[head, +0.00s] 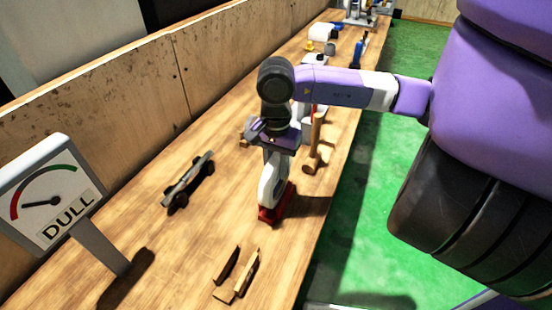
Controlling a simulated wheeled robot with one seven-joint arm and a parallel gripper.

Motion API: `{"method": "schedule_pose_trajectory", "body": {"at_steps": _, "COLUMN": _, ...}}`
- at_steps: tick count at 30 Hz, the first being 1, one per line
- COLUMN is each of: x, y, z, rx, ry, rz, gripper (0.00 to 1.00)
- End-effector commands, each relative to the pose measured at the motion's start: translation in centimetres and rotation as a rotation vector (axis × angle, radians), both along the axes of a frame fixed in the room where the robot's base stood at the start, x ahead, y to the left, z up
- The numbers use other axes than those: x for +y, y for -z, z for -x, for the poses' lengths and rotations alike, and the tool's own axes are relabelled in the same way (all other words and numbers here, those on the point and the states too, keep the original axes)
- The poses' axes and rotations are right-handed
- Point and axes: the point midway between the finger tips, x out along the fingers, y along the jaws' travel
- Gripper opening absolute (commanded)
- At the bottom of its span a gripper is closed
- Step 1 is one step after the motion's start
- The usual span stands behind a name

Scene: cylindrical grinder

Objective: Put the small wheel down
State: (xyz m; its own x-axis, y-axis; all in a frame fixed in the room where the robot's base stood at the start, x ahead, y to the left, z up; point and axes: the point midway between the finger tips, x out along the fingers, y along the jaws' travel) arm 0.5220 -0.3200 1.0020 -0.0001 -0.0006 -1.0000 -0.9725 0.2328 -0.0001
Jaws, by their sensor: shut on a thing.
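My gripper (276,146) points down over the middle of the bench, below my dark wrist joint. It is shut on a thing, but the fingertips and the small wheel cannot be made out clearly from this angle. A white upright piece with a red foot (276,205) shows directly under the gripper. I cannot tell whether it touches the gripper.
The wooden bench (190,265) has a gauge marked DULL (50,195) at left, a dark wheeled piece (187,182), a small wooden holder (237,275) in front and a wooden-handled tool (315,145). More items stand at the back. A wooden wall (130,95) runs along the left.

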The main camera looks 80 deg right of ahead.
Motion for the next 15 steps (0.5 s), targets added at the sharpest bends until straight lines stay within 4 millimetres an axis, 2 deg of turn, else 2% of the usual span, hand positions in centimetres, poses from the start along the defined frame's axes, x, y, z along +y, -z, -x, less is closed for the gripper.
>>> {"method": "schedule_pose_trajectory", "body": {"at_steps": 6, "x": 0.0, "y": 2.1, "z": 0.0, "rx": -0.002, "ry": 0.002, "rz": -0.001, "gripper": 0.0}}
{"method": "schedule_pose_trajectory", "body": {"at_steps": 15, "x": 0.0, "y": 2.5, "z": 0.0, "rx": -0.002, "ry": 0.001, "rz": 0.0, "gripper": 0.0}}
